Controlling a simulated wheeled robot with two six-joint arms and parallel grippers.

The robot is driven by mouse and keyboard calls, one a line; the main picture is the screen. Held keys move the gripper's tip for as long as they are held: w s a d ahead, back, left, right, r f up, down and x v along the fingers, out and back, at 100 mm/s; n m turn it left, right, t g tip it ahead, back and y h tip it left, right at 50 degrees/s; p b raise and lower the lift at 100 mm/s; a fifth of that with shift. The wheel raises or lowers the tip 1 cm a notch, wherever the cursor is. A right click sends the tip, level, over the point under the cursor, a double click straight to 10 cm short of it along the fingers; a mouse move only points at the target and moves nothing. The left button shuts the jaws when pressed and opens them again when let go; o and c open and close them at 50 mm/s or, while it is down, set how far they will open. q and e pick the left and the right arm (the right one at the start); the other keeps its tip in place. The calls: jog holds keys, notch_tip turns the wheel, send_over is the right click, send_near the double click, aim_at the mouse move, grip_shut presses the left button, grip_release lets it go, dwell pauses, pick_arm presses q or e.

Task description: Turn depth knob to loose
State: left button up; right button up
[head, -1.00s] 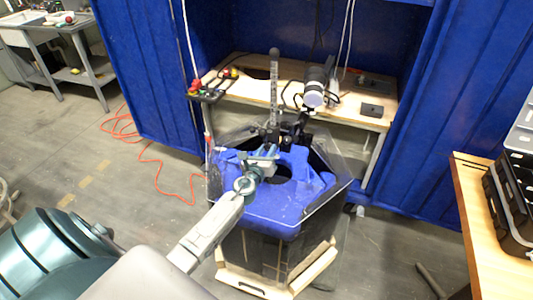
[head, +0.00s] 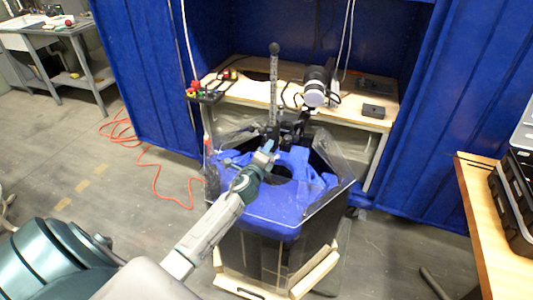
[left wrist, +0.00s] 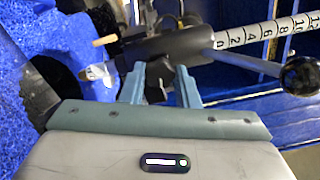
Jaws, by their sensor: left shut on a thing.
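My left gripper (head: 266,151) reaches over the blue-topped tank to the base of the upright depth rod (head: 273,90). In the left wrist view its two blue-grey fingers (left wrist: 159,88) are on either side of a small black knob (left wrist: 156,84), shut on it. The knob sits under a black clamp body (left wrist: 172,47). The numbered rod (left wrist: 265,35) runs from the clamp to the right. In the head view the knob is too small to make out. My right gripper is not in view.
The tank's blue top (head: 272,207) has a dark round opening and clear side panels. A wooden bench (head: 345,118) behind holds a black and white device (head: 315,88) and a small black box (head: 373,111). A black ball (left wrist: 300,75) is close right of the fingers.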

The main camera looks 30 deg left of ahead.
pick_arm(q)
jog(key=shift+n+b, duration=1.9)
jog(key=shift+n, duration=1.9)
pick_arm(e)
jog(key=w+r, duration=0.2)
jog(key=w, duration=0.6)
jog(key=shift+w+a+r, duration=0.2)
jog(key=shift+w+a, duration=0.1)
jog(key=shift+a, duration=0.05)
pick_arm(q)
jog(key=o, duration=1)
jog(key=shift+s, duration=0.1)
jog(key=b+v, duration=0.2)
jog(key=v, duration=0.7)
jog(key=shift+s, duration=0.15)
jog(key=shift+s+d, duration=0.2)
jog(key=shift+s, duration=0.45)
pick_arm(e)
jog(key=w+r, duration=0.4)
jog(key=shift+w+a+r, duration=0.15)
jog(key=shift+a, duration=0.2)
